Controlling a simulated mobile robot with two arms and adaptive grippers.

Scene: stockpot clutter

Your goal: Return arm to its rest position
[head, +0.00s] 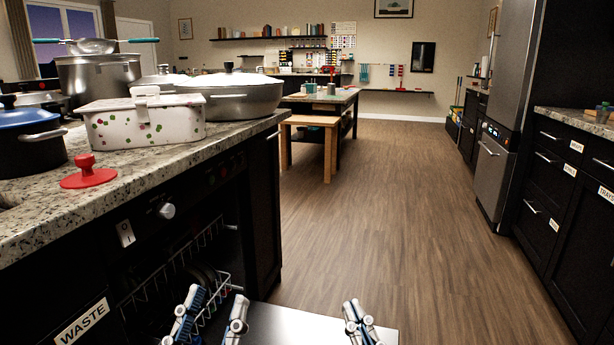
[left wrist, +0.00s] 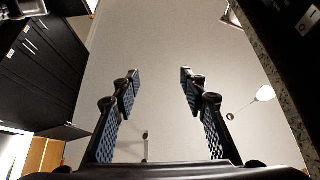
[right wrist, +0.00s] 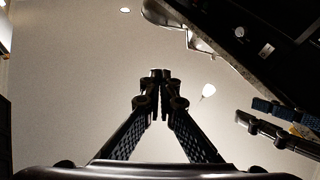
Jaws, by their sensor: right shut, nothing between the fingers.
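My left gripper (head: 208,318) is low in the head view, in front of the open dishwasher. Its two fingers stand apart with nothing between them; the left wrist view (left wrist: 158,95) shows the same gap. My right gripper (head: 358,322) is to its right at the bottom of the head view, with its fingers together and empty. The right wrist view (right wrist: 160,75) shows its fingertips meeting. Both grippers point upward, and the wrist views look toward the ceiling. Neither gripper touches any object that I can see.
The granite counter (head: 130,180) on the left holds a white speckled box (head: 145,122), a wide lidded pot (head: 235,95), a stockpot (head: 95,78), a blue-lidded pot (head: 30,140) and a red lid (head: 88,176). A dishwasher rack (head: 205,255) sits below. The wooden floor (head: 400,200) is clear.

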